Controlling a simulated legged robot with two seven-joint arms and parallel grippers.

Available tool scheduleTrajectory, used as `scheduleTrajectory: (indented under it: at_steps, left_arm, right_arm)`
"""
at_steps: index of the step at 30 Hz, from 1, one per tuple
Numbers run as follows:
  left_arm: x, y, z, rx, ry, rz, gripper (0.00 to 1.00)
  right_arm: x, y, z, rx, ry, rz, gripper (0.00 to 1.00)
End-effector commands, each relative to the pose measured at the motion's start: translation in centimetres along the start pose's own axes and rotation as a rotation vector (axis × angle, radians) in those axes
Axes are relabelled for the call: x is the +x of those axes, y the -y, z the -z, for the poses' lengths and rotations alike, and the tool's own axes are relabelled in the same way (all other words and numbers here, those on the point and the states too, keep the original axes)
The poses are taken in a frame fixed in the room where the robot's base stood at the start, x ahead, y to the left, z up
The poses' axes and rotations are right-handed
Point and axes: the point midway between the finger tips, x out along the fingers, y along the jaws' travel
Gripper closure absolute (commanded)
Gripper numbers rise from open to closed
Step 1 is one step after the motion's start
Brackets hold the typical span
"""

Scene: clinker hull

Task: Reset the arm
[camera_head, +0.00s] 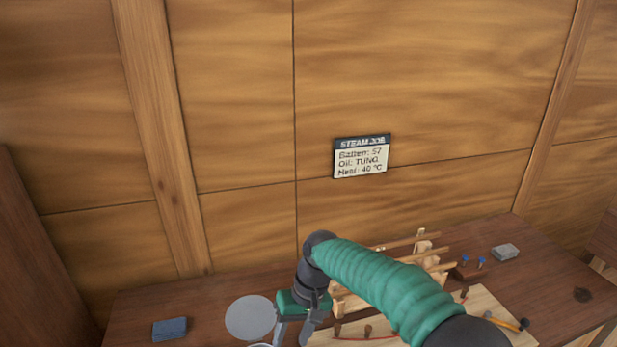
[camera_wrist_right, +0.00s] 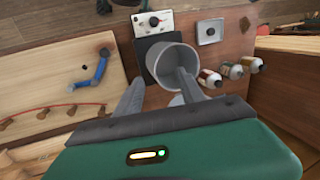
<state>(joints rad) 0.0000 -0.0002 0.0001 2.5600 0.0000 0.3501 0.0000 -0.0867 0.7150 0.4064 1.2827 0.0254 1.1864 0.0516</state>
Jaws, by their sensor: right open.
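My right arm, in a ribbed green sleeve, reaches over the bench from the lower right in the head view. Its gripper (camera_head: 291,341) points down at the bottom edge of that view, with its fingers apart. In the right wrist view the gripper (camera_wrist_right: 160,78) is open, and a grey metal pot (camera_wrist_right: 171,60) shows beyond and between its fingers. I cannot tell whether a finger touches the pot. My left gripper is not in view.
The wooden bench (camera_head: 225,287) holds a grey disc (camera_head: 250,317), a blue block (camera_head: 170,328), a wooden rack (camera_head: 423,247) and a grey block (camera_head: 505,251). Several small bottles (camera_wrist_right: 231,71) stand beside the pot. A sign (camera_head: 361,156) hangs on the plank wall behind.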

Motion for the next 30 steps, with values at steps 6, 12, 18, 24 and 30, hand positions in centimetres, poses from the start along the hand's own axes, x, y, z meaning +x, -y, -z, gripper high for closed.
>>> scheduleTrajectory:
  at_steps: [6, 12, 18, 24, 30]
  left_arm:
    - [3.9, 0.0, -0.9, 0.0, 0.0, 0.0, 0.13]
    - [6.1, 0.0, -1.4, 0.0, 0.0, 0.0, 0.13]
    - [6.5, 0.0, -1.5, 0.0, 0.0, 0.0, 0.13]
    - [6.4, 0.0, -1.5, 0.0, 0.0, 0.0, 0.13]
    - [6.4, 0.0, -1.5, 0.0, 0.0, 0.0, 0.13]
  right_arm:
    - [4.1, -10.7, -8.7, 0.117, -0.128, -0.196, 0.54]
    - [7.1, -17.8, -19.6, 0.251, -0.249, -0.297, 0.54]
    - [8.4, -19.3, -24.2, 0.305, -0.297, -0.318, 0.54]
    - [8.3, -19.3, -24.2, 0.305, -0.296, -0.318, 0.54]
    - [8.3, -19.2, -24.3, 0.304, -0.295, -0.318, 0.54]
